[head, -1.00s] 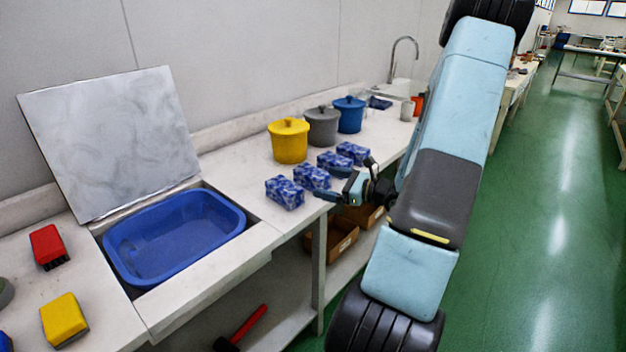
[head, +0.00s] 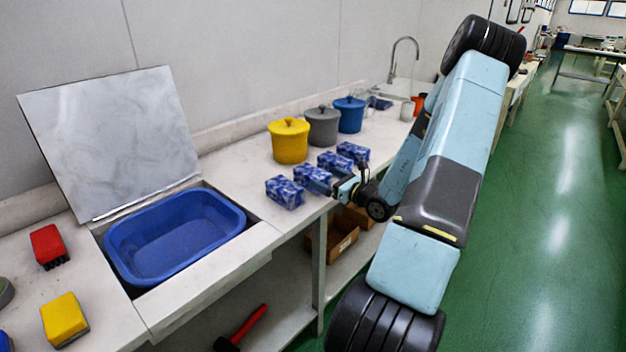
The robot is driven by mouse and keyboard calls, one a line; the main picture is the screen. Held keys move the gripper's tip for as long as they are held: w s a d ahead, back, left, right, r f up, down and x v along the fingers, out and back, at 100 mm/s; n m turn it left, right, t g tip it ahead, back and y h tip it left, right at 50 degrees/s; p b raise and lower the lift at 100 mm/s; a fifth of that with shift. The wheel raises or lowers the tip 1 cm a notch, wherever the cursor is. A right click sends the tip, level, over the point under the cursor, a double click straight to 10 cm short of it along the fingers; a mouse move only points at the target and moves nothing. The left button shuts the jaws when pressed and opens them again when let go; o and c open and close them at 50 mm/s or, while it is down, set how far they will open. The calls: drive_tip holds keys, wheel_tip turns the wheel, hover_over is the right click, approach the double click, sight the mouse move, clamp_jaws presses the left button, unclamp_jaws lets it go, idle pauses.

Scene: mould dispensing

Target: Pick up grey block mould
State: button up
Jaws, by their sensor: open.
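My gripper (head: 342,189) is at the bench's front edge, by the blue-and-white patterned packets (head: 313,178). Its fingers are small here and blend with the packets, so contact is unclear. The jaws are open, and I see nothing held. No clear grey block mould shows. A grey rounded object (head: 5,291) is cut off by the left picture edge, far from my gripper, and I cannot tell whether it is the mould. A grey lidded pot (head: 322,126) stands behind the packets, between a yellow pot (head: 289,141) and a blue pot (head: 349,114).
A blue basin (head: 122,240) sits in the bench opening, with a marbled panel (head: 110,140) leaning behind. A red brush-like block (head: 48,246) and a yellow block (head: 64,318) lie at left. A cardboard box (head: 342,238) and red-handled tool (head: 248,322) are below. The green floor is clear at right.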

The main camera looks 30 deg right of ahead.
sight(316, 173)
drive_tip(key=shift+x, duration=2.75)
drive_tip(key=shift+f, duration=0.1)
drive_tip(key=shift+c, duration=0.3)
drive_tip(key=c, duration=1.6)
